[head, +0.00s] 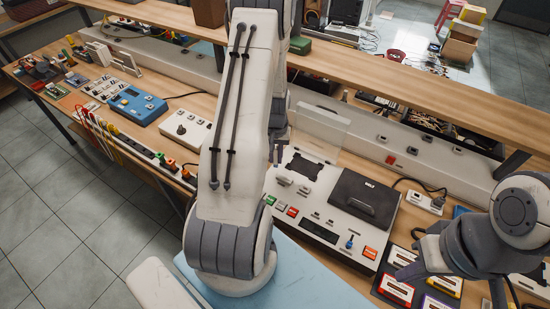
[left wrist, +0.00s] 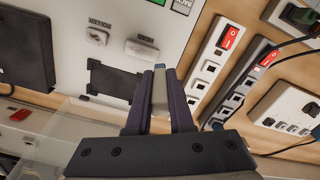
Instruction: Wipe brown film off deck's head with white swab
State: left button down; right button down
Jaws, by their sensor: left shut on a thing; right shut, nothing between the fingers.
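The white deck (head: 325,212) lies on the bench, with a dark lid (head: 366,198) on its right and a black frame at the back. Its head (head: 284,181) is a small pale block beside the roller (head: 304,189). In the left wrist view, the labelled head (left wrist: 141,49) and roller (left wrist: 97,37) show; I cannot make out brown film. My left gripper (head: 277,154) is over the deck's back left edge, behind the head. It is shut on the pale swab (left wrist: 159,91), which has a bluish end. My right gripper (head: 408,262) is shut and empty, right of the deck.
Cassettes (head: 397,291) lie in a dark tray below my right gripper. A clear panel (head: 320,125) stands behind the deck, under the raised shelf. A power strip (left wrist: 222,43) runs beside the deck. A white box (head: 187,130) and a blue device (head: 136,105) are to the left.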

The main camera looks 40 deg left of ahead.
aim_at(276, 149)
pick_arm(q)
jog(key=shift+r+p, duration=1.15)
jog(key=shift+r, duration=0.75)
jog(key=shift+d, duration=0.1)
